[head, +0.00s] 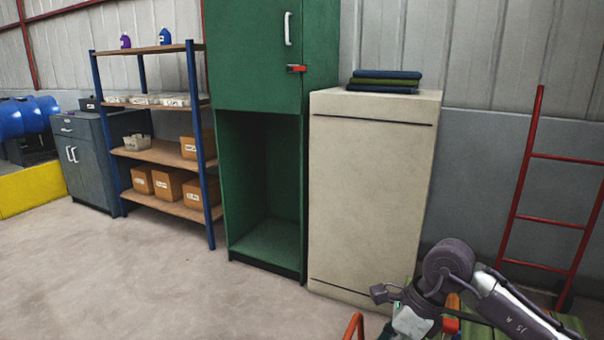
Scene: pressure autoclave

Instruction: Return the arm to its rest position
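My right arm comes in from the lower right corner, with a dark rounded joint and a pale link. The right gripper (408,322) seems to be at the bottom edge, partly cut off by the frame. Its fingers cannot be made out, so I cannot tell whether it is open or shut, or whether it holds anything. It is low, in front of the beige cabinet (370,200). My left arm and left gripper are not in view.
A green cabinet (268,55) with an open lower bay stands left of the beige one, which bears folded cloths (385,82). A shelf rack (160,152) with boxes is farther left. A red ladder-like frame (520,165) stands right. The floor (130,275) at left is clear.

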